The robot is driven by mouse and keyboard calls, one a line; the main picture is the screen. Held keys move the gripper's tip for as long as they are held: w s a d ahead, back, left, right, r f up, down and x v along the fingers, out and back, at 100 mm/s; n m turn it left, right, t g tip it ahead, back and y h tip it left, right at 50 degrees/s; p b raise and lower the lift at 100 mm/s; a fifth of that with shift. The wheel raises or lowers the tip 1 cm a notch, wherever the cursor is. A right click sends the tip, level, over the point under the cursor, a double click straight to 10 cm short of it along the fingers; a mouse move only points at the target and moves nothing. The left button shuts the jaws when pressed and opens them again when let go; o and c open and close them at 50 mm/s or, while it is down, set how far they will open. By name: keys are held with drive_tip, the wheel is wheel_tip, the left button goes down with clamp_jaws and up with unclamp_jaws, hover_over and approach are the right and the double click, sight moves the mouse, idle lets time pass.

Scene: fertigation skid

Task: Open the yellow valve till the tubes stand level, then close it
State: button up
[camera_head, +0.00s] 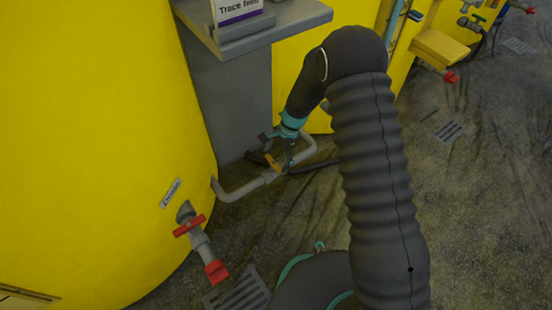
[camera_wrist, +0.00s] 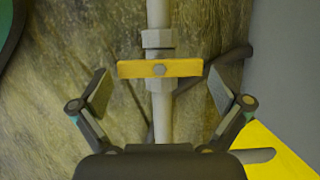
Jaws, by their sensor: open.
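The yellow valve handle (camera_wrist: 160,69) is a flat bar with a bolt at its middle. In the wrist view it lies crosswise over the pale pipe (camera_wrist: 160,125). My gripper (camera_wrist: 160,95) is open, its two fingers on either side of the pipe, just short of the handle; I see no contact. In the head view my gripper (camera_head: 276,150) is at the grey pipe (camera_head: 240,191) between the yellow tanks, with the yellow handle (camera_head: 273,162) partly hidden by the fingers. No level tubes can be made out in either view.
A large yellow tank (camera_head: 90,130) fills the left, with a red-handled drain valve (camera_head: 189,226) low on it. A grey shelf (camera_head: 270,25) with a sign overhangs the pipe. A floor grate (camera_head: 238,292) lies near the tank. Open floor (camera_head: 480,200) spreads at right.

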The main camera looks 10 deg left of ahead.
drive_tip(key=c, duration=1.1)
drive_tip(key=shift+s+a+f+n, duration=0.1)
drive_tip(key=shift+n, duration=0.2)
